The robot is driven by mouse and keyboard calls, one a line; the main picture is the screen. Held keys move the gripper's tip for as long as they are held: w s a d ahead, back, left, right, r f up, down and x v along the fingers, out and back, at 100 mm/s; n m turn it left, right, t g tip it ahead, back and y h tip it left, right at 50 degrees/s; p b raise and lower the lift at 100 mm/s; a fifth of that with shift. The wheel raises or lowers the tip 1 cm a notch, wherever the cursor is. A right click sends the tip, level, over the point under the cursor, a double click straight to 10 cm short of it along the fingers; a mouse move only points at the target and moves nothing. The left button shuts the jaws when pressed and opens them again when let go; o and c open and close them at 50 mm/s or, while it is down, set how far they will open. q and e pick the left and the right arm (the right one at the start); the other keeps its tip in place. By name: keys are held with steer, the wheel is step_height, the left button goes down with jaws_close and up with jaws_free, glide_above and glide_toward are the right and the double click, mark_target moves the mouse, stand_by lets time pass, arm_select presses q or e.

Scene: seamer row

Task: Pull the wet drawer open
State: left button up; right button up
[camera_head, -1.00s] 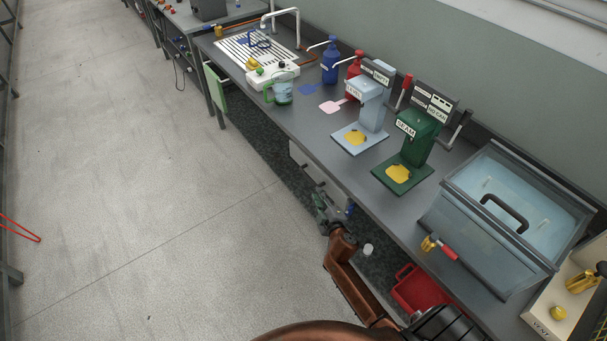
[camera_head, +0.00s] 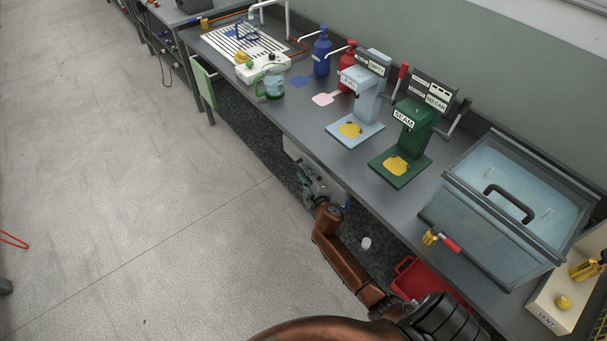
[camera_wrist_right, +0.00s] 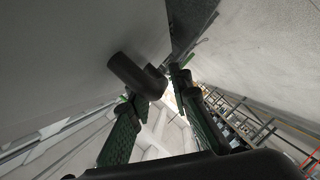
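A pale drawer front (camera_head: 294,149) shows under the front edge of the counter, partly hidden by my right gripper and the counter edge. I cannot read a label on it or tell whether it is open. My right gripper (camera_head: 308,182) is at this drawer area, below the counter. In the right wrist view, my right gripper (camera_wrist_right: 160,98) has its two green-padded fingers apart. A dark, rounded handle-like bar (camera_wrist_right: 132,75) stands off a grey panel (camera_wrist_right: 65,55) close to the left finger's tip; I cannot tell whether they touch. My left gripper is not in view.
On the counter (camera_head: 300,125) stand a pale press (camera_head: 365,100), a green press (camera_head: 412,128), a green-handled jug (camera_head: 273,82) and a large lidded tub (camera_head: 495,225). A red crate (camera_head: 415,272) and a small white cup (camera_head: 366,243) are below.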

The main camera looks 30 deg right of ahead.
steer(key=shift+c, duration=0.3)
jaws_close()
stand_by(0.3)
